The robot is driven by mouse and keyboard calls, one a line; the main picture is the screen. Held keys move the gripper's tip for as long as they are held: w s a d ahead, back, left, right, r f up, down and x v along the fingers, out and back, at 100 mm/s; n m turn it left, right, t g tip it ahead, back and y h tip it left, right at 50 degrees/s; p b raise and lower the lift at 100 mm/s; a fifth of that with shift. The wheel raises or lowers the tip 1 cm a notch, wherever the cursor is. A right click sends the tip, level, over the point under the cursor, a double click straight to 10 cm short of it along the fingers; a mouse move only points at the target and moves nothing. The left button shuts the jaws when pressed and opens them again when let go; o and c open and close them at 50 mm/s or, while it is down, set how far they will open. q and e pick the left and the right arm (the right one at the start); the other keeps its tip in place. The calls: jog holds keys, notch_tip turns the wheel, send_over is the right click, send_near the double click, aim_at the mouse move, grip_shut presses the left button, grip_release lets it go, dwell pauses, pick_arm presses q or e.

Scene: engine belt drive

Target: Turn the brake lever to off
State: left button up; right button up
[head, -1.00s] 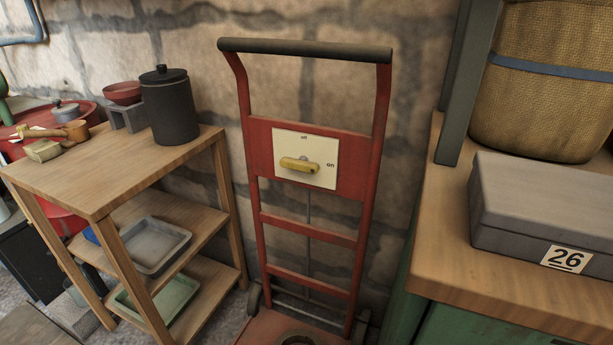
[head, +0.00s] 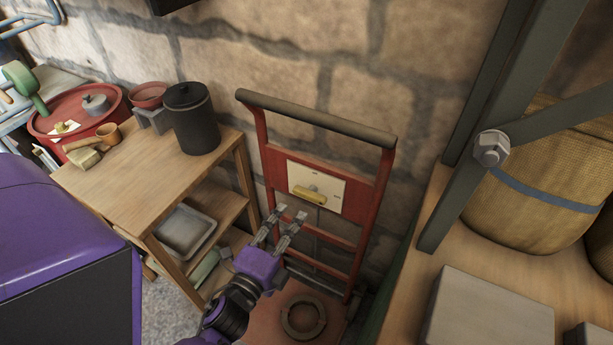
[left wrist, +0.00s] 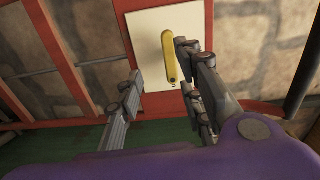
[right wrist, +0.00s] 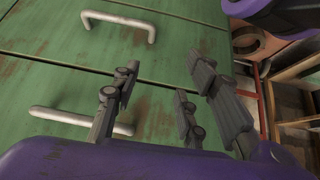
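The yellow brake lever (head: 309,195) is on a cream plate (head: 331,186) fixed to a red hand truck (head: 372,205). It lies roughly sideways in the head view. In the left wrist view the lever (left wrist: 169,57) has one end by a small label at the plate's edge, apparently the "on" mark. My left gripper (head: 290,214) is open in front of the plate, just below the lever. In the left wrist view its right finger is close beside the lever; contact cannot be told. My right gripper (right wrist: 163,78) is open and empty, facing green drawers (right wrist: 60,60).
A wooden shelf (head: 120,185) with a black canister (head: 192,122) stands left of the hand truck. A bench (head: 500,255) with a grey box (head: 487,312) and a green-grey post (head: 465,185) is at the right. A ring (head: 303,316) lies on the truck's base.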

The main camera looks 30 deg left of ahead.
aim_at(306, 197)
pick_arm(q)
jog(key=shift+m, duration=0.4)
jog(key=w, duration=0.2)
jog(key=w+r, duration=0.1)
jog(key=w, duration=0.2)
jog(key=w+p, duration=0.1)
jog(key=w, duration=0.2)
jog(key=shift+w+a+r, duration=0.1)
jog(key=shift+w+r, duration=0.05)
jog(key=shift+w, duration=0.1)
grip_shut()
